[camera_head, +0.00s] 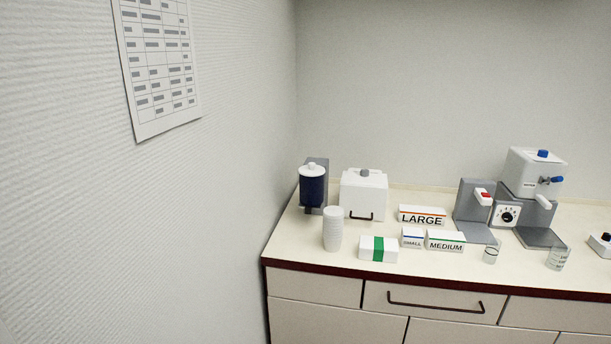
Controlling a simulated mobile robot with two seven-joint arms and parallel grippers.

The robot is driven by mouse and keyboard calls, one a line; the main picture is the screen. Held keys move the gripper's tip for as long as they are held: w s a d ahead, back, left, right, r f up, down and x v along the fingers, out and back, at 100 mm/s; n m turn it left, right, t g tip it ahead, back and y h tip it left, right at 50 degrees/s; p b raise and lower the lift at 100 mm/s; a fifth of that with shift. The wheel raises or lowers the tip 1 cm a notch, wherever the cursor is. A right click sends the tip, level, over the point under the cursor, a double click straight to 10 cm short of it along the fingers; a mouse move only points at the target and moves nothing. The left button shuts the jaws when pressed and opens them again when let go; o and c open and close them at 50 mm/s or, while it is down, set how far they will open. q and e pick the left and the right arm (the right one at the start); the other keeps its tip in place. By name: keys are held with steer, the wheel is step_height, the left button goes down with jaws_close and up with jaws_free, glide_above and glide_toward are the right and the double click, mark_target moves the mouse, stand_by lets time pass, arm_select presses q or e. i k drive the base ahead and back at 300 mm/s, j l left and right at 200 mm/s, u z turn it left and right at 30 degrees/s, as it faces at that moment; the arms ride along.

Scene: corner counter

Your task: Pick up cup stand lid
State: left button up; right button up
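At the back left of the counter a dark blue cylinder (312,190) is mounted on a grey upright stand. A white round lid (312,171) with a small knob sits on top of it. Beside it to the right is a white box (363,196) with a grey knob on top and a dark handle on its front. I cannot tell for certain which of these the cup stand lid belongs to. A stack of white cups (333,230) stands in front of them. Neither of my grippers is in view.
Boxes labelled LARGE (422,215), SMALL (412,238) and MEDIUM (446,242) and a white block with a green band (364,251) stand mid-counter. Grey-white machines (534,177) and clear beakers (558,258) are at right. The wall (230,200) closes off the left.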

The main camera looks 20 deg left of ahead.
mark_target(311, 169)
steer(key=k+u, duration=0.1)
steer(key=u, duration=0.35)
steer(key=k+u, duration=0.15)
steer(key=u, duration=0.3)
steer(key=j+u, duration=0.15)
steer(key=u, duration=0.3)
steer(key=l+u, duration=0.1)
steer(key=u, duration=0.35)
steer(key=l+u, duration=0.1)
steer(key=u, duration=0.35)
steer(key=l+u, duration=0.1)
steer(key=u, duration=0.35)
steer(key=l, duration=2.2)
